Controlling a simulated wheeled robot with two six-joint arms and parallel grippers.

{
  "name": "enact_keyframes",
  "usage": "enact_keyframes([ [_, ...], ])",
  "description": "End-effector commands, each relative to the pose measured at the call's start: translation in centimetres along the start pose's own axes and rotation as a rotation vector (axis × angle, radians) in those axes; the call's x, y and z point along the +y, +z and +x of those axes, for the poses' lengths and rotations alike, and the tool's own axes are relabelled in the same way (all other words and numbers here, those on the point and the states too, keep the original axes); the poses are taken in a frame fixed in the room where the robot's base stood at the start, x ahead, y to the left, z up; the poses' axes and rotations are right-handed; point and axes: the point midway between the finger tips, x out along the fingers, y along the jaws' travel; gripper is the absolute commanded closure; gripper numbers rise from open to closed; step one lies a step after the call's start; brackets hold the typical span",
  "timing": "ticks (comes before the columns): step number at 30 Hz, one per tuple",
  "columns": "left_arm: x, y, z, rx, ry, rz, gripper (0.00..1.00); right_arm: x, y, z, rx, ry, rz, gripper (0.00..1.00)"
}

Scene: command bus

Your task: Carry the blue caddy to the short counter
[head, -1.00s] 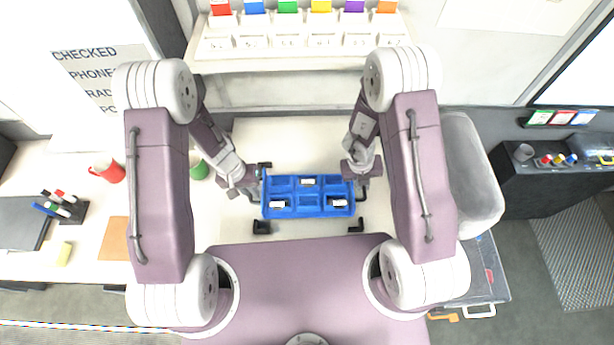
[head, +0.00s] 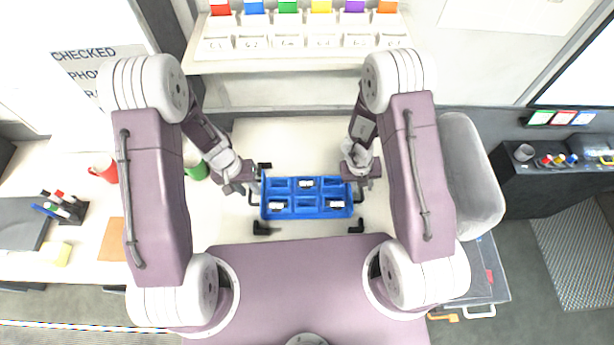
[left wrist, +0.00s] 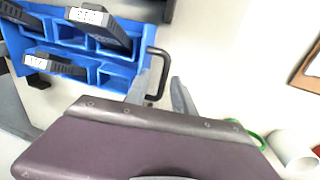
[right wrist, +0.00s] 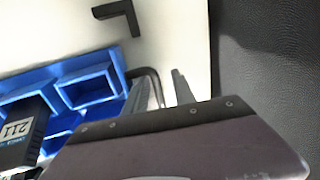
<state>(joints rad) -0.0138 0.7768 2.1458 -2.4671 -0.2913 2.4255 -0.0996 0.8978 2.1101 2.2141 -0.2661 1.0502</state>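The blue caddy (head: 292,212) sits on a pale counter right in front of me, with three dark devices with white labels in its compartments. It has a dark loop handle at each end. My left gripper (head: 256,190) is at the caddy's left end. In the left wrist view its fingers (left wrist: 160,92) are apart, with the left handle (left wrist: 161,62) close in front of and between them. My right gripper (head: 361,188) is at the right end. In the right wrist view its fingers (right wrist: 160,90) are apart beside the right handle (right wrist: 146,72). Contact with either handle cannot be made out.
Black corner brackets (head: 262,229) lie around the caddy. A shelf (head: 290,63) with coloured cards runs behind. A red mug (head: 103,169), a green mug (head: 196,170) and a pen holder (head: 66,209) are left.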

Motion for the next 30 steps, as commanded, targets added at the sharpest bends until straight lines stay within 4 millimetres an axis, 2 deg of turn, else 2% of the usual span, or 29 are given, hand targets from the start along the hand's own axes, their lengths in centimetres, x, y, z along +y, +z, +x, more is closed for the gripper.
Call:
enact_keyframes([
  [3,-0.1,-0.1,-2.4,0.005,-0.002,0.0,0.68,0.0,0.0,0.0,0.0,0.0,0.0,0.68],
  [6,0.0,-0.1,-3.7,0.003,0.0,-0.001,0.68,0.0,0.0,0.0,0.0,0.0,0.0,0.68],
  [10,-0.1,0.0,-4.5,0.0,-0.002,-0.002,0.68,0.0,0.0,0.0,0.001,-0.001,0.0,0.68],
  [16,-0.1,0.0,-4.7,-0.001,-0.002,-0.002,0.68,-0.1,0.1,-0.5,-0.002,-0.002,0.0,0.68],
  [20,-0.1,0.0,-4.7,-0.001,-0.002,-0.002,0.68,0.0,0.1,-2.9,-0.005,-0.001,0.002,0.68],
  [27,-0.1,0.0,-4.6,0.0,-0.002,-0.002,0.68,0.0,0.1,-9.1,-0.006,0.001,0.001,0.68],
  [30,-0.1,0.0,-4.6,0.0,-0.002,-0.002,0.68,0.0,0.1,-10.7,-0.004,-0.001,0.0,0.68],
])
